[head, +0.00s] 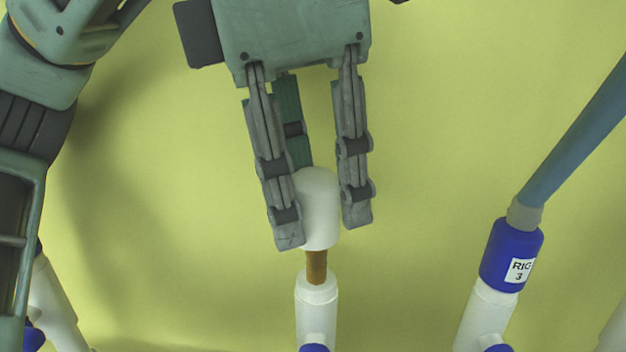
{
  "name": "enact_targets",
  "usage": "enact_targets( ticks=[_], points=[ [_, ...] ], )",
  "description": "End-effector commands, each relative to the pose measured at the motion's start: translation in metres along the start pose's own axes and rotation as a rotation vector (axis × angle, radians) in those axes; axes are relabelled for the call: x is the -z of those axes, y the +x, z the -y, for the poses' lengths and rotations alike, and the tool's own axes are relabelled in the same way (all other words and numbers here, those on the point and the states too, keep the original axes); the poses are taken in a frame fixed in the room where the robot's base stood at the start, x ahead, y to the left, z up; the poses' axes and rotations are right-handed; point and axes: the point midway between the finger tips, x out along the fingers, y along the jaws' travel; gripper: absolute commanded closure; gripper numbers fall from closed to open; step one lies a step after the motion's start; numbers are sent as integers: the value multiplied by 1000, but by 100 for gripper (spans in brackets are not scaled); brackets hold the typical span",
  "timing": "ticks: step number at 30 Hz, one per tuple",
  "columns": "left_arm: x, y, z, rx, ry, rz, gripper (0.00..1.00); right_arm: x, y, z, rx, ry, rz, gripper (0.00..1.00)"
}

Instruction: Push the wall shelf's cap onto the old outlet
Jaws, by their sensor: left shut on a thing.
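My left gripper (318,205) points down in the middle of the head view, its fingers shut around a white cap (319,225). The cap is upright and sits directly above the old outlet, a white tube (316,300) with a brown stem (316,267) rising from it. The stem's top meets the cap's lower edge or goes inside it; I cannot tell which. A stretch of brown stem shows between the cap and the white tube. The wall shelf is not in view. My right gripper is not in view.
To the right stands another white tube with a blue collar (510,255) labelled "RIG 3" and a thick blue-grey hose (578,135) running up to the right. Another white fitting (55,305) is at the lower left, partly behind my arm. The yellow-green background is otherwise clear.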

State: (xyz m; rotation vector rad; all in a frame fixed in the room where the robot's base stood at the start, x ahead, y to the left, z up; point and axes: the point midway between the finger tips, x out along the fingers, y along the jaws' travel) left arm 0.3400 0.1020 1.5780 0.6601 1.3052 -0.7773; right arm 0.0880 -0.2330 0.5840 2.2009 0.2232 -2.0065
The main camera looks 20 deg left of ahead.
Motion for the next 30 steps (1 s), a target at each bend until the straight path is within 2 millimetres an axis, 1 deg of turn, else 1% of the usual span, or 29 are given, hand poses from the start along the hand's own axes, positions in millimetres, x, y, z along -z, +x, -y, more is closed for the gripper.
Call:
enact_targets(
  ticks=[1,4,8,16,30],
  points=[
    [0,0,0,0,0,0,100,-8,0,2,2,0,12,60],
    [0,0,0,0,0,0,100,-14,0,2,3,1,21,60],
    [0,0,0,0,0,0,100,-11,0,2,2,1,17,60],
    [0,4,0,1,0,0,100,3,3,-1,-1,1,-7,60],
    [1,16,-3,0,0,1,100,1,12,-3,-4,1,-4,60]
  ],
)
